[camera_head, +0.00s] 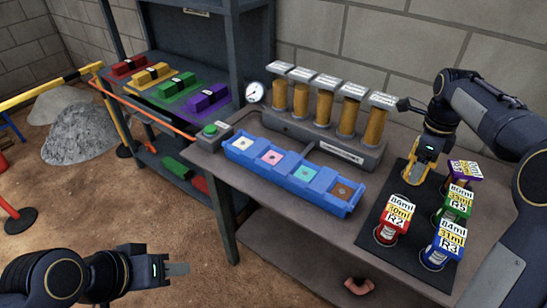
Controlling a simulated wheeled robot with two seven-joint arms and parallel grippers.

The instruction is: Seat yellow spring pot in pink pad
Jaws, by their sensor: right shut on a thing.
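The blue tray (318,197) holds a row of colored pads. The pink pad (271,157) is second from the left, and nothing stands on it. The yellow spring pot (413,176) is at the black mat's far left part, mostly hidden by my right gripper (424,157). My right gripper comes down from above and is shut on the pot. I cannot tell whether the pot touches the mat. My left gripper (177,269) is low at the left, away from the table; its jaw opening cannot be made out.
Red (390,226), blue (443,245), green (456,205) and purple (464,170) labelled pots stand on the black mat (377,244). A rack of amber cylinders (325,106) stands behind the tray. A green-button box (214,130) is at the tray's left. Table between tray and mat is clear.

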